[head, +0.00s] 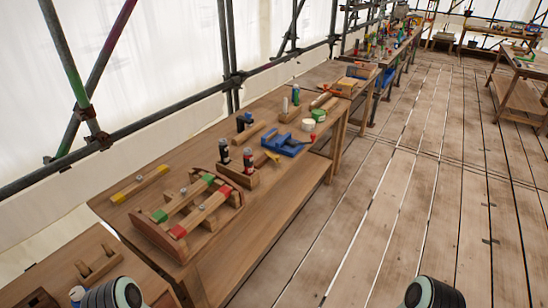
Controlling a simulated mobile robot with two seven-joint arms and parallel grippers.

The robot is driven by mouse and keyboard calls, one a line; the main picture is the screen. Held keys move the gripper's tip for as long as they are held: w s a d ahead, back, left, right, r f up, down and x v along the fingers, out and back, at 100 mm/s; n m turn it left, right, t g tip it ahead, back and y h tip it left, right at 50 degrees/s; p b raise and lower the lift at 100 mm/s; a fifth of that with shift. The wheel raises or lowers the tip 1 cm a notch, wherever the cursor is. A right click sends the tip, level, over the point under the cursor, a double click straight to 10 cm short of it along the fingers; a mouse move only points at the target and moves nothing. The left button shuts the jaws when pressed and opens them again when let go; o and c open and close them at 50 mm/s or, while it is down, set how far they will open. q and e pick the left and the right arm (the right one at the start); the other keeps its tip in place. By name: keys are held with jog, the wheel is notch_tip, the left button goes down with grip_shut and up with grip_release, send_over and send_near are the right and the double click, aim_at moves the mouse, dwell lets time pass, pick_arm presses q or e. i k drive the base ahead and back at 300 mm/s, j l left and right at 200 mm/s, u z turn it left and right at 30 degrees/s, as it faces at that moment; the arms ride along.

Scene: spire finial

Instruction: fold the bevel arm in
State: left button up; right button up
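A wooden bar with yellow ends and a small metal piece on it (140,183) lies on the workbench at the left. A small yellow piece (272,157) lies beside a blue vise-like tool (287,144) on the same bench. I cannot tell for sure which thing is the bevel, nor how its arm stands. Only rounded dark parts of my two arms show at the bottom edge, left and right of centre. Neither gripper shows.
The workbench (255,210) holds a wooden rack with red and green blocks (192,218) and a wooden holder with dark-handled tools (238,176). Scaffold poles stand behind it. The plank floor (400,190) at the right is clear.

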aim_at(276, 159)
jog(key=i+l+u, duration=0.15)
jog(key=i, duration=0.3)
jog(key=i+l+u, duration=0.15)
jog(key=i+l, duration=0.25)
jog(key=i, duration=0.05)
